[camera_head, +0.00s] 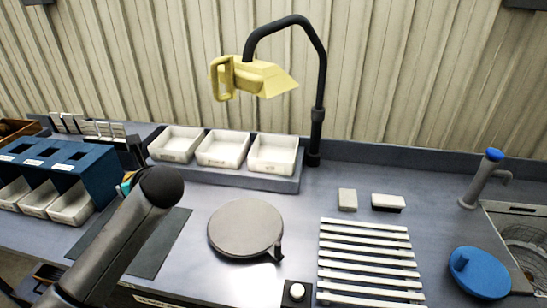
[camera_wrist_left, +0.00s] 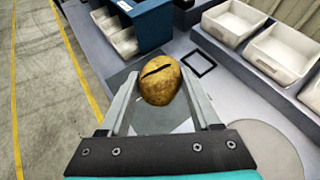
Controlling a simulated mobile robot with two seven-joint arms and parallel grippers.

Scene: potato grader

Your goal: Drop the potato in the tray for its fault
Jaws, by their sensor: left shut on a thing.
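A brown potato (camera_wrist_left: 160,84) with a dark slit-like crack across its upper face shows in the left wrist view. My left gripper (camera_wrist_left: 159,76) is shut on it, one finger on each side, above the dark mat. In the head view my left arm hides the potato and most of the gripper. Three white trays (camera_head: 222,161) stand in a row in a grey holder at the back. Three more white trays (camera_head: 34,204) sit below the openings of a blue box (camera_head: 100,178) at the left. Their labels are too small to read. My right gripper is out of view.
A round grey turntable (camera_head: 246,229) lies mid-bench. A yellow lamp (camera_head: 255,77) hangs on a black post (camera_head: 317,120) over the back trays. A slatted rack (camera_head: 369,263), a blue round lid (camera_head: 480,273) and a tap (camera_head: 480,180) stand at right.

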